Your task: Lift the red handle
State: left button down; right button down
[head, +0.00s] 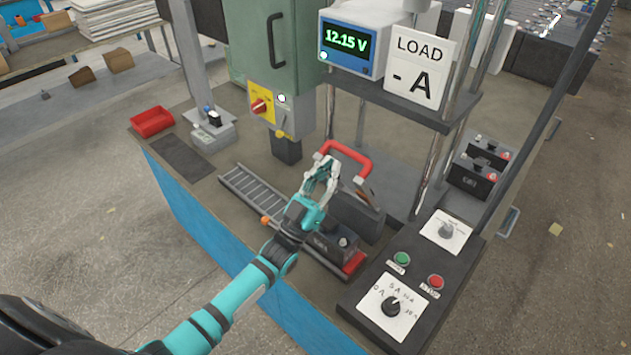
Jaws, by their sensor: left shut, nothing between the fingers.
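The red handle (349,154) is a U-shaped bar on the test bench, right of the middle of the head view. It stands raised above a dark block with grey end pieces. My left gripper (324,166) is at the left end of the handle, with its fingers shut and nothing between them. I cannot tell whether the fingertips touch the handle. A dark battery (333,243) sits just below the gripper, beside a red strip. My right gripper is not in view.
A ribbed roller track (250,191) runs left of the battery. A control panel with a green button (401,259), a red button (435,283) and a dial (391,306) is at front right. A red tray (152,121) lies left.

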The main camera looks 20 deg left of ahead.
aim_at(348, 155)
pick_arm(q)
jog(key=shift+w+d+f, duration=0.1)
jog(key=shift+w+d, duration=0.1)
jog(key=shift+w, duration=0.4)
jog(key=shift+w+d+f, duration=0.1)
jog(key=shift+w+d, duration=0.1)
jog(key=shift+w, duration=0.4)
jog(key=w+g+p, duration=0.1)
jog(key=w, duration=0.1)
jog(key=w+d+r+g+p, duration=0.1)
jog(key=w+d+r+y+p, duration=0.1)
jog(key=w, duration=0.1)
jog(key=shift+w+g+p, duration=0.3)
jog(key=shift+g+p, duration=0.1)
jog(key=shift+w+d+r, duration=0.15)
jog(key=shift+w+d, duration=0.1)
jog(key=shift+w, duration=0.25)
